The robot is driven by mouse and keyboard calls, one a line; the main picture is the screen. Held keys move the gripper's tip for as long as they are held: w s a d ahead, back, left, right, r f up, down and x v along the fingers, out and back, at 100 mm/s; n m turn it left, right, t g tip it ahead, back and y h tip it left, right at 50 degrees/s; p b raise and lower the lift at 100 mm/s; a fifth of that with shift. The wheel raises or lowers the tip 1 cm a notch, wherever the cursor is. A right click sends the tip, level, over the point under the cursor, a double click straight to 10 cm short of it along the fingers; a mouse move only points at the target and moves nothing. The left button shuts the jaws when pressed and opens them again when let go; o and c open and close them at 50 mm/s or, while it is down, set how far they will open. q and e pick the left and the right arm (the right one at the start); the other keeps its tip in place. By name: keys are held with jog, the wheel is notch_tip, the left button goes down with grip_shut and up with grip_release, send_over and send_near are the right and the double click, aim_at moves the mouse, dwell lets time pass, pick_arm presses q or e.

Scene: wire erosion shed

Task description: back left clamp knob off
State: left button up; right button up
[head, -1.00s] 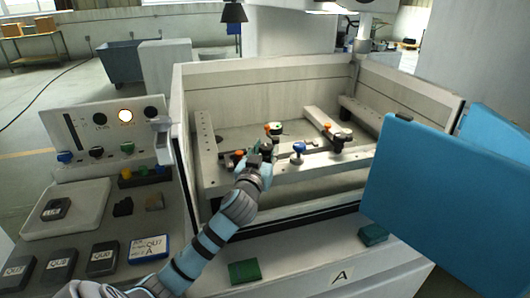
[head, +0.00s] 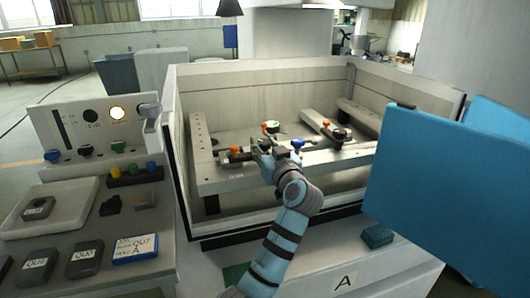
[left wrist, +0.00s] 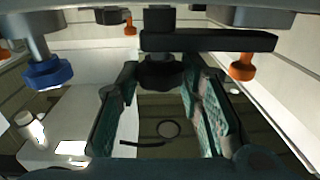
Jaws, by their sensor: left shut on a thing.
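My left gripper (head: 266,157) reaches over the front rail in the machine tub. In the left wrist view its two green-padded fingers (left wrist: 160,85) stand on either side of a black knob (left wrist: 160,72) and are shut on it. The knob sits at a black clamp bar (left wrist: 225,40). An orange knob (left wrist: 241,68) is at that bar's other end; an orange knob (head: 236,150) also shows left of the gripper in the head view. A blue knob (head: 297,144) stands to the right. The gripper hides the held knob in the head view. My right gripper is out of view.
The tub's front wall (head: 270,226) lies under my left arm. A blue panel (head: 440,190) stands at the right. A control panel (head: 98,125) and a pale tray (head: 62,210) are at the left. A green block (head: 377,237) lies on the front ledge.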

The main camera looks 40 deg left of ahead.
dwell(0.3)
pick_arm(q)
jog(key=o, duration=0.9)
jog(key=v, duration=0.7)
jog(key=shift+d, duration=0.2)
jog(key=shift+s+f, duration=0.1)
jog(key=shift+s, duration=0.05)
